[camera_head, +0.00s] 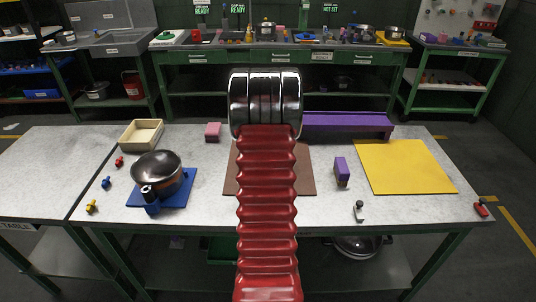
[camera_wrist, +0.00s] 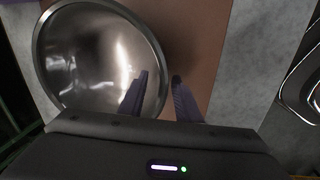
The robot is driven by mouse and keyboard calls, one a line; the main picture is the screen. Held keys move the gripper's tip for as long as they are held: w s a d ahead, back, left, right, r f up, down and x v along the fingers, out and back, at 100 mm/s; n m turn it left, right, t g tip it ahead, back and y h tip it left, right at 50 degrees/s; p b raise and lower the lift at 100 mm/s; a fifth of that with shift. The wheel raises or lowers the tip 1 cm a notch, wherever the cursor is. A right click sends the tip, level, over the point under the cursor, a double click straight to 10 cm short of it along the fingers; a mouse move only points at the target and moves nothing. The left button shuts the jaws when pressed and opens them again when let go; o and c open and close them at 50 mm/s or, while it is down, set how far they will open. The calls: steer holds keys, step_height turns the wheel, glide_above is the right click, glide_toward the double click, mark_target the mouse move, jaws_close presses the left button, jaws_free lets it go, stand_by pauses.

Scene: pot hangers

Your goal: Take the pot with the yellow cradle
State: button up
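A shiny round metal pot (camera_wrist: 95,60) fills the left of the wrist view, over a brown mat (camera_wrist: 190,50). No yellow cradle shows on it there. My gripper (camera_wrist: 160,88) is open. Its left finger overlaps the pot's near right side in the picture and its right finger is over the brown mat; I cannot tell if either touches. In the head view my red arm hides the gripper and most of the brown mat (camera_head: 308,170). A yellow mat (camera_head: 405,167) lies empty at right.
A purple bar (camera_head: 345,125) lies behind, a purple block (camera_head: 341,172) stands right of the arm. A wooden tray (camera_head: 141,134) and small coloured pegs are left. A pot (camera_head: 358,246) is under the table. A yellow tray (camera_head: 391,39) is on the rear bench.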

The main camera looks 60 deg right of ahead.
steer(key=shift+c, duration=0.6)
jaws_close()
steer(key=shift+r, duration=0.1)
stand_by(1.1)
